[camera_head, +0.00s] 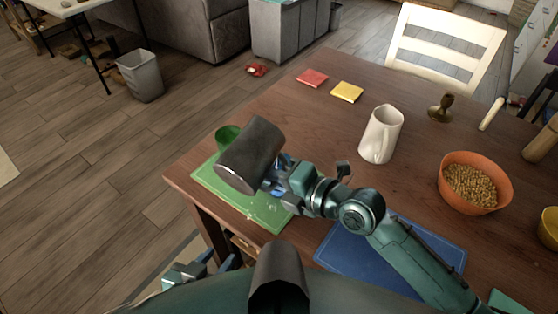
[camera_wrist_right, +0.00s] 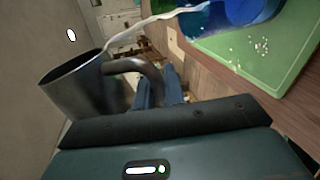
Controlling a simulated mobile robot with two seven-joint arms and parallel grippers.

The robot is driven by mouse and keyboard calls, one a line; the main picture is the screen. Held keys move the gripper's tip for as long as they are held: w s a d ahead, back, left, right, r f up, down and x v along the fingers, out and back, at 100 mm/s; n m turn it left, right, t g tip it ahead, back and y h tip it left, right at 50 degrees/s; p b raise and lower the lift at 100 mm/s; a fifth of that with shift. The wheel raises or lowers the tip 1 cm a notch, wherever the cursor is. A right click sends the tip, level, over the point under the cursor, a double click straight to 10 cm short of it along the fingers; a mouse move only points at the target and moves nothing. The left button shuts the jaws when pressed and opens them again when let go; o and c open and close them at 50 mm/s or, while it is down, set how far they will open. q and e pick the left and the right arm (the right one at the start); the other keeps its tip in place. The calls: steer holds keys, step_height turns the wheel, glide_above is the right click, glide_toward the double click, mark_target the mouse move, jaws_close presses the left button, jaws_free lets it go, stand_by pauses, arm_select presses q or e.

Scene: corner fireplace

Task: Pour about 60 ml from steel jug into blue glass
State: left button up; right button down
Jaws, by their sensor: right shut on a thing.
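The steel jug (camera_head: 249,155) is tipped over the green mat (camera_head: 222,190). My right gripper (camera_head: 276,178) is shut on its handle (camera_wrist_right: 150,78). In the right wrist view a pale stream runs from the mouth of the jug (camera_wrist_right: 75,88) to the blue glass (camera_wrist_right: 232,18), which stands on the green mat (camera_wrist_right: 288,75) and is cut by the top edge. In the head view the jug and gripper hide most or all of the glass. Pale drops (camera_wrist_right: 260,46) lie on the mat beside the glass. My left gripper (camera_head: 200,268) is low, off the table's near edge; its jaw opening is unclear.
A green cup (camera_head: 227,135) stands just behind the jug. A white pitcher (camera_head: 381,136), an orange bowl (camera_head: 444,190) of pellets and a brass candlestick (camera_head: 441,107) stand further right. A blue mat (camera_head: 345,250) lies under my right arm. Red (camera_head: 312,78) and yellow (camera_head: 347,91) squares lie behind.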

steer(key=n, duration=0.1)
steer(key=n+t+b, duration=0.1)
steer(key=w+n, duration=0.1)
steer(key=shift+d+r+n+t, duration=0.1)
steer(key=shift+d+n+t, duration=0.2)
steer(key=shift+t, duration=0.1)
steer(key=shift+h, duration=0.3)
stand_by(0.8)
stand_by(0.7)
